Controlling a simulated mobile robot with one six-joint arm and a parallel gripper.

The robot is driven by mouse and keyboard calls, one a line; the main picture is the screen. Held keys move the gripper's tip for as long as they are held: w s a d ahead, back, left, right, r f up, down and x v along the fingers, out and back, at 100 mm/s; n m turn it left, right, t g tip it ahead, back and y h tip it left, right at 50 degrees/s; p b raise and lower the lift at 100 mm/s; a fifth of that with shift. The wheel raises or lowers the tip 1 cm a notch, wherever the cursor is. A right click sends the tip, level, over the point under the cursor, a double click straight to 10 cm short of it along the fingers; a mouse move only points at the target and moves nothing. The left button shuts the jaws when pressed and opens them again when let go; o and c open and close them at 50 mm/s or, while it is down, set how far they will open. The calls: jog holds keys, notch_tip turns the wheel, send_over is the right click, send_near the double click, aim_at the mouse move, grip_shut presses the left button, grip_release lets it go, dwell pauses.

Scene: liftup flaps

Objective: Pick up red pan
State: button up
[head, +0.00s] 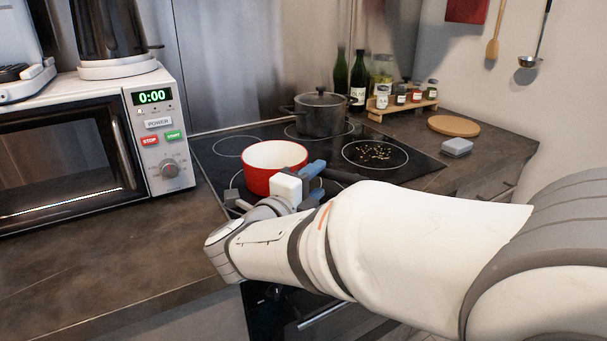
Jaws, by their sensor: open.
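The red pan (262,181) is red outside and white inside. It stands upright on the black stovetop (215,167) at its front left. A dark handle (343,175) appears to run from it to the right, partly hidden by my gripper. My gripper (313,171), with blue-grey fingers, is at the pan's right side, close to the handle. The jaws are open, and I cannot tell whether they touch the pan or surround the handle. My white arm hides the lower right of the pan and the stove's front.
A dark lidded pot (320,117) stands behind the pan. Small yellowish bits (374,153) lie on the right burner. A microwave (158,130) stands at the left. A spice rack (402,106), bottles (358,82), a round wooden board (453,125) and a grey box (457,147) are at the right.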

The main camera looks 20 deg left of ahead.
aim_at(321, 175)
jog(key=x, duration=0.4)
jog(key=b+x, duration=0.1)
jog(key=x, duration=0.1)
jog(key=shift+w+a, duration=0.1)
jog(key=shift+a, duration=0.2)
jog(key=shift+c, duration=0.3)
grip_shut()
